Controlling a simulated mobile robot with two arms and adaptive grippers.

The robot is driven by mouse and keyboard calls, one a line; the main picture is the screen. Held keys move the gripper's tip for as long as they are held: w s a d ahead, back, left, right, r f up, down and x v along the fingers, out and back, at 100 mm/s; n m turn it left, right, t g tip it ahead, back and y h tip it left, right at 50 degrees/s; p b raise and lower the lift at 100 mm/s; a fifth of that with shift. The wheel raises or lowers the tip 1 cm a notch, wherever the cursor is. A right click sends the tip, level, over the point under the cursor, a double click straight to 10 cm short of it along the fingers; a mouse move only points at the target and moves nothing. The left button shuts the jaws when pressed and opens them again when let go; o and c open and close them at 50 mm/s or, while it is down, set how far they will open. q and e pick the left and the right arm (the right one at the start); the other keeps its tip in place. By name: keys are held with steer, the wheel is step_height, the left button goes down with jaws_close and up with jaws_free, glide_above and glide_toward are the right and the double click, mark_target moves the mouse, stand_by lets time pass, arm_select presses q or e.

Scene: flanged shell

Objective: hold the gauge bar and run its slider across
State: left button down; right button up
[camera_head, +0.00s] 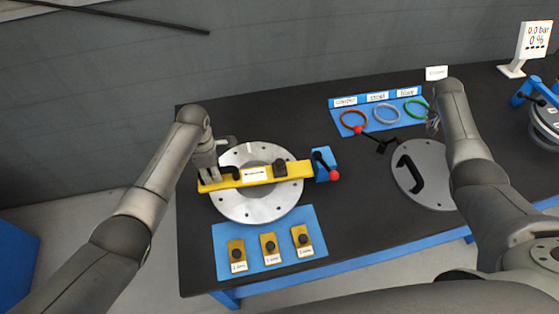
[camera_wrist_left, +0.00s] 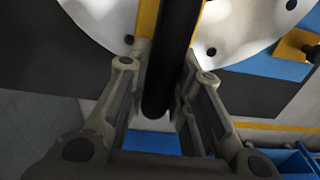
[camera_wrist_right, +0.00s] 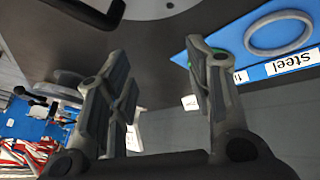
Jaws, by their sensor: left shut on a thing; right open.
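The yellow gauge bar (camera_head: 222,182) lies across the pale round flange (camera_head: 262,207) on the table. A white label with an arrow is on its middle. The dark slider (camera_head: 281,168) sits on the bar right of the label. My left gripper (camera_head: 213,174) is shut on the black handle at the bar's left end; the handle (camera_wrist_left: 173,45) shows between the fingers in the left wrist view. My right gripper (camera_head: 433,124) is open and empty by the green ring, well right of the slider. It also shows open in the right wrist view (camera_wrist_right: 158,55).
A blue block (camera_head: 321,160) with a red-knobbed lever stands at the bar's right end. A blue mat (camera_head: 253,263) with several yellow gauge pieces lies in front. Coloured rings sit on a blue holder (camera_head: 344,129) at the back. A grey lid (camera_head: 432,165) with a black handle lies right.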

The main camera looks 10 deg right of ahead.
steer(key=w+a+n+y, duration=0.1)
steer(key=w+a, duration=0.1)
steer(key=a, duration=0.6)
steer(key=w+a+n+y, duration=0.1)
steer(key=w+a+n, duration=0.15)
steer(key=a, duration=0.45)
step_height(320, 180, up, 7)
steer(key=n+g+y, duration=0.3)
steer(key=n+y, duration=0.1)
steer(key=n, duration=0.4)
glide_above(280, 162)
step_height(280, 162, down, 12)
steer(key=shift+w+a+r, duration=0.1)
jaws_close()
